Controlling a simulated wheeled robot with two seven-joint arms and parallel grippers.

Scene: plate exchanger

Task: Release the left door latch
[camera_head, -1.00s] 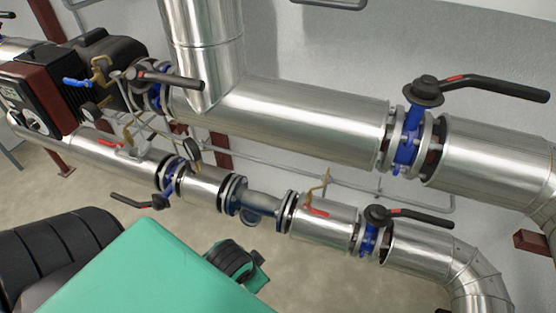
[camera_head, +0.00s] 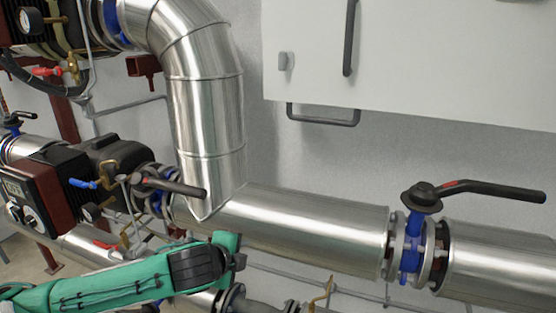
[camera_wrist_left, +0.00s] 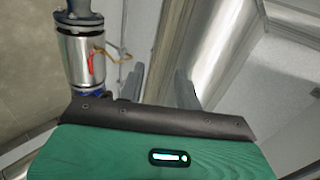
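A white cabinet (camera_head: 440,60) hangs on the wall at the upper right of the head view. A small grey latch (camera_head: 286,61) sits near the left edge of its front. A dark vertical handle (camera_head: 350,38) is to the right of the latch. My left arm, green with a dark joint, reaches in from the lower left of the head view, below the cabinet and apart from the latch. In the left wrist view my left gripper (camera_wrist_left: 160,88) shows two grey fingers spread apart with nothing between them. The latch is not visible there. My right gripper is not in view.
A large silver pipe (camera_head: 290,230) crosses below the cabinet, with a vertical pipe (camera_head: 205,110) at left. A black-handled valve (camera_head: 422,195) stands at right. A dark bar (camera_head: 323,115) hangs under the cabinet. A pump (camera_head: 85,170) is at left.

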